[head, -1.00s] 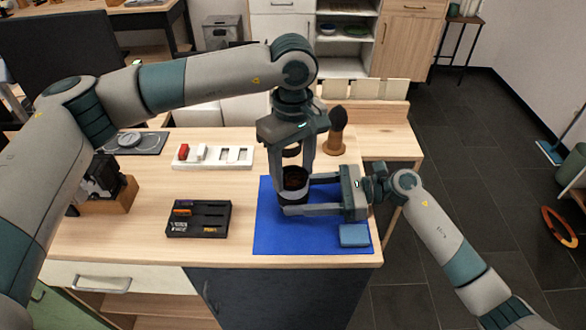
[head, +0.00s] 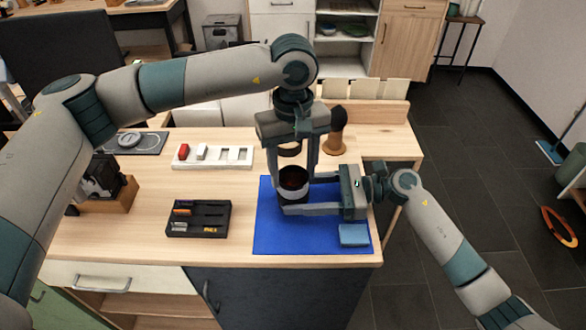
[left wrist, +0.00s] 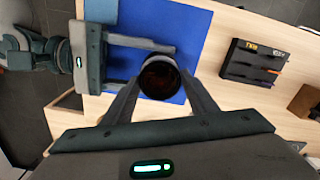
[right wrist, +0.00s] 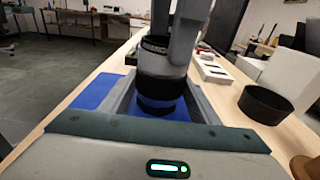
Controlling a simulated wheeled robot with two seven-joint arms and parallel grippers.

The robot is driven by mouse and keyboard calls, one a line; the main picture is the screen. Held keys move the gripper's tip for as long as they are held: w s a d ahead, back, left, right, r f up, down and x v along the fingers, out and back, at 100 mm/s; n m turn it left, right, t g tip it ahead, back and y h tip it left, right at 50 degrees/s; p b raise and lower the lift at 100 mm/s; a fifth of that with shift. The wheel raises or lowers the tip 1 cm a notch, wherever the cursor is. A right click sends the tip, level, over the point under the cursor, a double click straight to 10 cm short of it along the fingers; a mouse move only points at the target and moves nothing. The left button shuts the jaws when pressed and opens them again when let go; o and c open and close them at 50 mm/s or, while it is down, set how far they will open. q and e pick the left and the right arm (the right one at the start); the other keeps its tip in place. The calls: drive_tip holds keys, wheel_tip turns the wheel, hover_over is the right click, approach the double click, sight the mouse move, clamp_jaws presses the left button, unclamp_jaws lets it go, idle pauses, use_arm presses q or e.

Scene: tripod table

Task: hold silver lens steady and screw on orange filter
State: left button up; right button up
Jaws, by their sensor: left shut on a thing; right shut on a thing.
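The silver lens (right wrist: 163,66) stands upright over the blue mat (head: 267,226), with a grey band between dark upper and lower parts. My right gripper (head: 297,195) is shut on the lens from the right side, low on its body. A dark reddish-brown glass disc, which looks like the orange filter (left wrist: 158,78), is at the top of the lens. My left gripper (head: 296,175) points down from above and is shut on the filter's rim, one finger on each side. The filter's seating on the lens is too small to tell.
A dark open ring (right wrist: 266,104) stands on the table behind my left gripper. A brush with a wooden base (head: 336,140) is at the back right. A white tray (head: 239,164), a black organizer (head: 199,230) and a blue block (head: 354,235) lie around; bare tabletop separates the trays.

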use_arm(q)
drive_tip(key=shift+f+m, duration=0.2)
drive_tip(key=shift+m, duration=0.9)
drive_tip(key=shift+m, duration=1.4)
drive_tip(key=shift+m, duration=0.3)
drive_tip(key=shift+s+m, duration=0.1)
drive_tip(key=shift+m, duration=1.1)
